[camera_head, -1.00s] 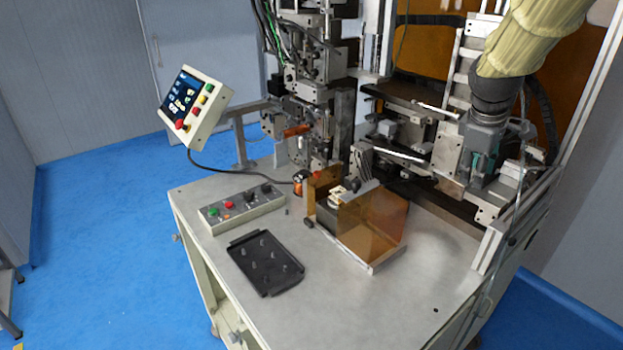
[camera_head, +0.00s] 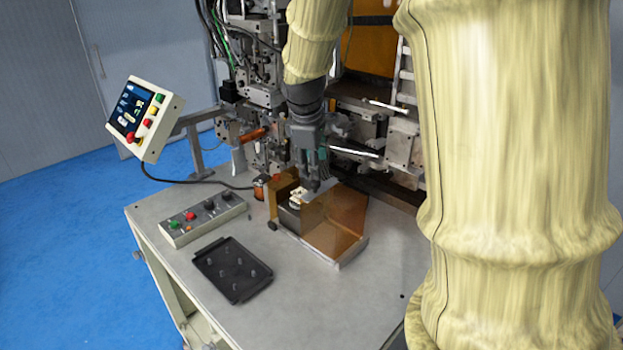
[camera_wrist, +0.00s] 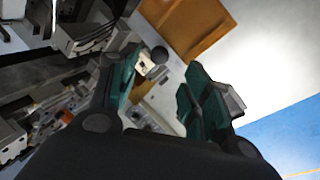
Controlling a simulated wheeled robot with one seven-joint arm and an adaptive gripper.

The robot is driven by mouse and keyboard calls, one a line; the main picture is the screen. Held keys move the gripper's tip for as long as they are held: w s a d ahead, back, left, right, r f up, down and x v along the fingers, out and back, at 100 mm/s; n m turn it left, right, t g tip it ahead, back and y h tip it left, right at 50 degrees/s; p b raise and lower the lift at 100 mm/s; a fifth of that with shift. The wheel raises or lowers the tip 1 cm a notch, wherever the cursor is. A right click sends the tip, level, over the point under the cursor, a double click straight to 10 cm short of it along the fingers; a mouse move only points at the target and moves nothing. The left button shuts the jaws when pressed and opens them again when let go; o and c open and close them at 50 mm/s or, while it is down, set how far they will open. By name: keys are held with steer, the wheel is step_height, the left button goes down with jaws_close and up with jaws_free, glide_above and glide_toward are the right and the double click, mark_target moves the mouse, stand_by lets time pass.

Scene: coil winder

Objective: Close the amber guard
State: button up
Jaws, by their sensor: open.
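The amber guard (camera_head: 338,222) is a see-through amber set of panels on the table, around a small dark fixture with a pale part (camera_head: 297,197) on it. My gripper (camera_head: 313,183) hangs pointing down near the guard's upper back edge in the head view. Whether it touches the guard cannot be told. In the wrist view my gripper (camera_wrist: 165,88) shows its two green-and-grey fingers spread apart with nothing held between them. The amber guard (camera_wrist: 190,27) shows beyond the fingers at the top of that view.
The winder's metal mechanism (camera_head: 375,135) stands close behind the guard. A button box (camera_head: 203,217), a black tray with pegs (camera_head: 233,270) and a copper spool (camera_head: 260,188) are left of the guard. A control panel (camera_head: 145,118) stands at left. The table front (camera_head: 330,310) is clear.

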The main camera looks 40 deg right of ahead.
mark_target(315, 181)
steer(key=shift+p+x, duration=0.95)
steer(key=shift+x, duration=2.85)
